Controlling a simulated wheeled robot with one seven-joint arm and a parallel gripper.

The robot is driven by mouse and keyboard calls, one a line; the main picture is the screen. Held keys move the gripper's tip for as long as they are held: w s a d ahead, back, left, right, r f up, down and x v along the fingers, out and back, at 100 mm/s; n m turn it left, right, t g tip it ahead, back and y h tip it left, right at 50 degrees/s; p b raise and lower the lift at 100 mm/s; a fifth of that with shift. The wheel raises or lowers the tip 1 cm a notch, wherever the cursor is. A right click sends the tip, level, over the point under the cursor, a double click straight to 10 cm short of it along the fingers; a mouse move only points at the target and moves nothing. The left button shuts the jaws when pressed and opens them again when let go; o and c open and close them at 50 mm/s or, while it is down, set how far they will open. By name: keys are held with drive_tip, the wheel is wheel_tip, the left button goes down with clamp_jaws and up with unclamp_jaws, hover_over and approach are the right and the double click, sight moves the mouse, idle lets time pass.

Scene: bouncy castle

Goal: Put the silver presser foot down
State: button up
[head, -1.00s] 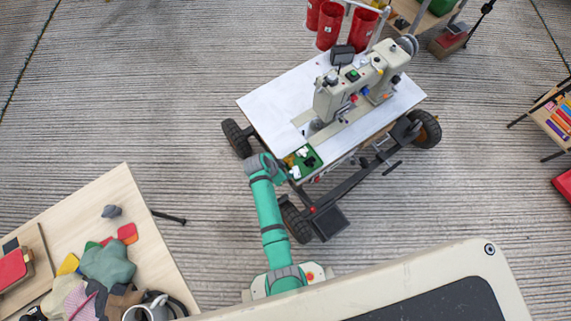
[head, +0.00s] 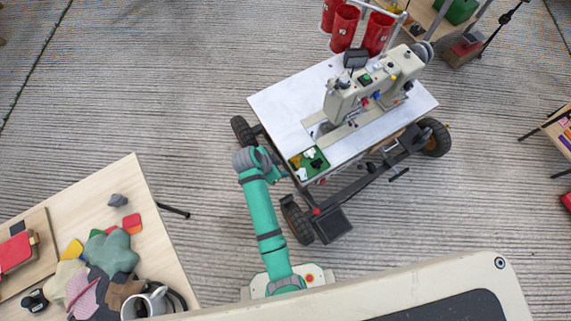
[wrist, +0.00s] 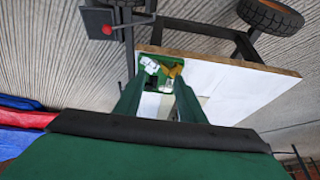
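A beige sewing machine (head: 365,92) stands on a white-topped table (head: 285,98). Its presser foot is too small to tell apart under the machine head, in shadow and partly hidden. A green tray (head: 323,169) with white and yellow pieces sits at the table's near left corner. The tray also shows between my fingers in the wrist view (wrist: 143,82). My gripper (wrist: 160,82) is open, with its two green fingers apart and nothing visibly held between them. In the head view the end of my arm is just left of the tray, and the fingers cannot be made out.
The table stands on a wheeled frame with black tyres (head: 435,137). Red cylinders (head: 344,28) stand behind it. A wooden table (head: 130,180) with cloths and a mug is at the lower left. Bare floor lies between the two tables.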

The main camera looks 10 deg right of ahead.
drive_tip(key=s+a+r+n+t+y, duration=0.1)
drive_tip(key=s+a+n+t+y, duration=0.2)
drive_tip(key=s, duration=0.4)
drive_tip(key=s+r+n+t, duration=0.2)
drive_tip(key=s+n+t, duration=0.2)
drive_tip(key=s+n, duration=0.25)
drive_tip(key=s+a+r+n+t+y, duration=0.1)
drive_tip(key=s+r, duration=0.5)
drive_tip(key=r, duration=0.6)
drive_tip(key=s+a+r+n+t, duration=0.1)
drive_tip(key=s+r+n+t, duration=0.2)
drive_tip(key=r, duration=0.9)
drive_tip(key=s+t, duration=0.2)
drive_tip(key=s, duration=0.1)
drive_tip(key=shift+s+a+r+t+y, duration=0.15)
drive_tip(key=shift+a+r+t+y, duration=0.15)
drive_tip(key=shift+a+y, duration=0.1)
drive_tip(key=shift+n, duration=0.25)
drive_tip(key=shift+c, duration=0.6)
drive_tip(key=shift+a, duration=0.1)
